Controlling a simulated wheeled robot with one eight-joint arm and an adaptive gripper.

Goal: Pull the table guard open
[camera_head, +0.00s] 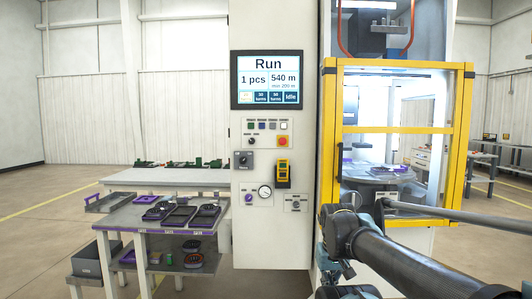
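The table guard (399,130) is a yellow-framed clear panel on the machine at the right of the view. It stands closed across the front of the work space. Through it a round grey turntable (378,172) shows with parts on it. My dark arm reaches in from the lower right, in front of the guard's lower part, and its joints cover the lower left corner of the frame. I cannot make out my gripper's fingers among the dark and teal joints at the bottom, so its state and any contact are unclear.
The machine's white column bears a screen (268,80) reading "Run", with buttons and a yellow device (283,174) below. A cart (162,217) with black trays stands at the left, before a grey bench (165,177). Open floor lies at the far left.

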